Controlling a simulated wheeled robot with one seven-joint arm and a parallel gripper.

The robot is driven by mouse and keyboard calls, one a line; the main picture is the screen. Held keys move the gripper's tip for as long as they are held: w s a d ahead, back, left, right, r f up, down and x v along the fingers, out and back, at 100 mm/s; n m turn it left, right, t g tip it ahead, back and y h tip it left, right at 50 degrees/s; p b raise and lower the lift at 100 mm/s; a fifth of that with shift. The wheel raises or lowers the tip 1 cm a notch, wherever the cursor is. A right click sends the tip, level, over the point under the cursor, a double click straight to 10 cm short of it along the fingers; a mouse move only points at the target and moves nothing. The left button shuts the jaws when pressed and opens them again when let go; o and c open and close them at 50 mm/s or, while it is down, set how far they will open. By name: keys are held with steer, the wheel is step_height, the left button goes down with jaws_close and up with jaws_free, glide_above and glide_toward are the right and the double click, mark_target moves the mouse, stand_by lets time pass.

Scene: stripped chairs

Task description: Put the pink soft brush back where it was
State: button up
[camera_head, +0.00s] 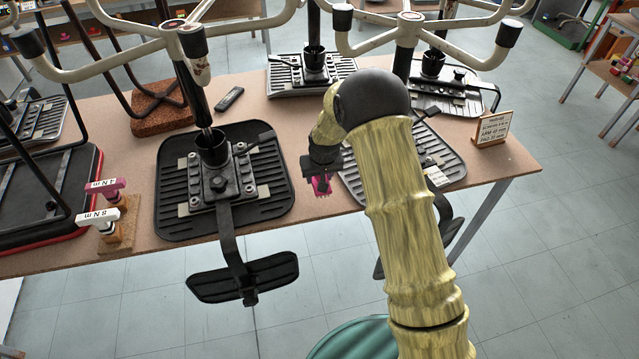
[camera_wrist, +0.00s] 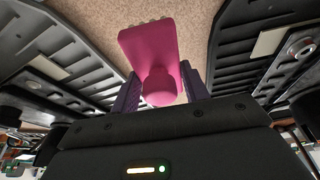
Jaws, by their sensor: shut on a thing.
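The pink brush (camera_wrist: 150,45) has a flat pink block and a rounded knob. A row of small pale tufts shows along its far edge in the wrist view. My gripper (camera_wrist: 158,88) is shut on it, with a dark finger on each side of the knob. In the head view the brush (camera_head: 321,186) is a small pink patch below my gripper (camera_head: 322,172), over the front part of the brown table (camera_head: 318,212), between two upturned chair seats. My arm and gripper hide part of it. I cannot tell whether it touches the table.
A black ribbed seat (camera_head: 272,205) with post and footrest lies to the left, another seat (camera_head: 440,150) to the right. A sign (camera_head: 492,129) stands at the right. Pale chair legs spread overhead.

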steer(key=shift+f, duration=1.8)
steer(key=shift+f, duration=0.2)
steer(key=o, duration=1)
steer(key=shift+c, duration=0.2)
steer(key=shift+r, duration=0.1)
steer(key=v, duration=1.2)
steer(key=shift+r+b, duration=0.1)
steer(key=shift+b, duration=0.2)
